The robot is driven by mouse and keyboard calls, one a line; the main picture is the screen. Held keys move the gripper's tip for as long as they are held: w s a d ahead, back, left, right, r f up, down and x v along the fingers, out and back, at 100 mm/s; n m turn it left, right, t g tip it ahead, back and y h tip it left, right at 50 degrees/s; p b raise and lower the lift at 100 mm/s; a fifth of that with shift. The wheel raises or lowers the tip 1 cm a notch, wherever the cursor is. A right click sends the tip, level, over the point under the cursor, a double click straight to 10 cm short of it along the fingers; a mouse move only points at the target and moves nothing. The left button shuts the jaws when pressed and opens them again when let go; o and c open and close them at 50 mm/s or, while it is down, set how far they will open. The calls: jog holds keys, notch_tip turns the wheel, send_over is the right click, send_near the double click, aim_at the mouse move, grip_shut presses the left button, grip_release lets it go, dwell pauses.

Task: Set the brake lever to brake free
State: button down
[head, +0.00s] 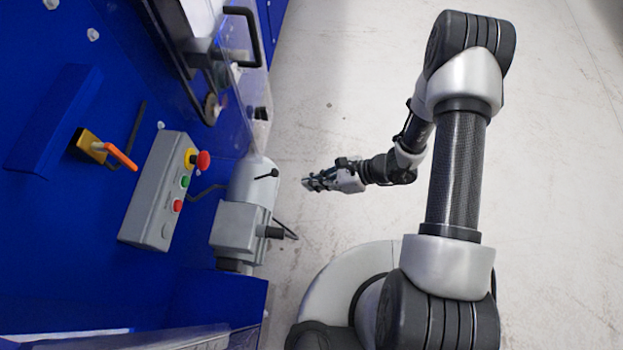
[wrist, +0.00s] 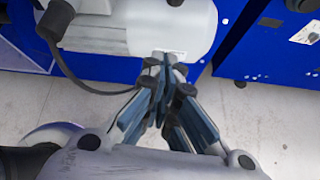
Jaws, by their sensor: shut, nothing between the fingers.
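A grey motor (head: 252,190) is mounted on the side of the blue machine. A thin dark lever with a small knob (head: 268,174) sticks out from its rounded end; I take it for the brake lever, but no label is legible. My gripper (head: 306,184) is to the right of the motor, apart from the lever in the head view. In the wrist view my gripper (wrist: 163,62) is shut and empty, its fingertips overlapping the lower edge of the motor's pale body (wrist: 165,25). The lever cannot be made out clearly there.
A grey control box (head: 152,205) with a red emergency button (head: 202,160) and an orange-handled valve (head: 120,156) are on the blue machine (head: 60,230). A black cable (wrist: 88,85) loops below the motor. The pale floor (head: 345,80) is clear.

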aim_at(266, 176)
jog(key=b+x, duration=0.2)
jog(key=x, duration=0.6)
jog(key=shift+w+a+r, duration=0.1)
jog(key=shift+w+r, duration=0.05)
jog(key=shift+r, duration=0.9)
jog(key=shift+w+a+r, duration=0.15)
jog(key=shift+w+r, duration=0.05)
jog(key=shift+r, duration=0.85)
jog(key=shift+r, duration=0.1)
